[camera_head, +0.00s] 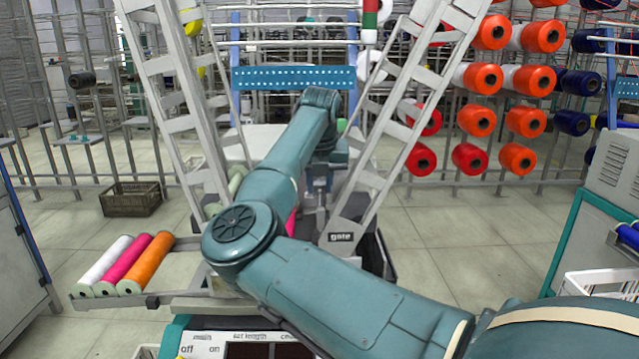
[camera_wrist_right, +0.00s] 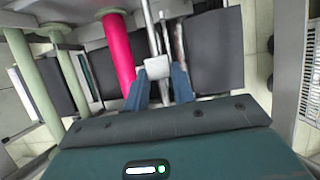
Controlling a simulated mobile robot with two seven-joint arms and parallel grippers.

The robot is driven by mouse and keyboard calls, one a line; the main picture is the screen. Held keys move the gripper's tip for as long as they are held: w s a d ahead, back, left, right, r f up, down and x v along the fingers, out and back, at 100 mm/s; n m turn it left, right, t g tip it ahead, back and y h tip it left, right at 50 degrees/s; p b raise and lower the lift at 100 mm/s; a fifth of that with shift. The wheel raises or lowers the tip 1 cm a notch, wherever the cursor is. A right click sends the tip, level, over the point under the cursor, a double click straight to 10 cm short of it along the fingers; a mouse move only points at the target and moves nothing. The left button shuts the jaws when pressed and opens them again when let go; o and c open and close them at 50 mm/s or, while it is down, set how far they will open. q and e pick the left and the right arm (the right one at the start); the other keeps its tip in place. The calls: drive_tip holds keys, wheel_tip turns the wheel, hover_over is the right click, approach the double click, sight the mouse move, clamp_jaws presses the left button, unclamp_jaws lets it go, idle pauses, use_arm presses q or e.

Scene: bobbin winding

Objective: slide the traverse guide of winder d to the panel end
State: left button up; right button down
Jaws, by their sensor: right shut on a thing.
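My right gripper (camera_wrist_right: 160,84) shows in the right wrist view with its two blue fingers closed around a small pale grey block. This block, seemingly the traverse guide (camera_wrist_right: 156,67), sits on a thin metal rod (camera_wrist_right: 150,25). A magenta bobbin (camera_wrist_right: 118,50) lies beside the rod, to its left. In the head view my right arm reaches in from the lower right and hides most of the winder, the guide and the fingertips. A control panel (camera_head: 240,340) with "off", "on" and "set length" shows at the bottom. I cannot read a winder letter. My left gripper is not in view.
White, magenta and orange bobbins (camera_head: 150,262) lie on a tray at the left. Slanted grey frame posts (camera_head: 415,120) flank my arm, with a "gate" label (camera_head: 341,237) on the right one. A brown crate (camera_head: 131,199) stands on open floor at the left.

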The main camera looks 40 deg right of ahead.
drive_tip(key=shift+a+r, duration=0.1)
drive_tip(key=c, duration=1.2)
unclamp_jaws()
drive_tip(key=shift+o, duration=0.2)
drive_tip(key=v, duration=1.3)
drive_tip(key=shift+p, duration=0.35)
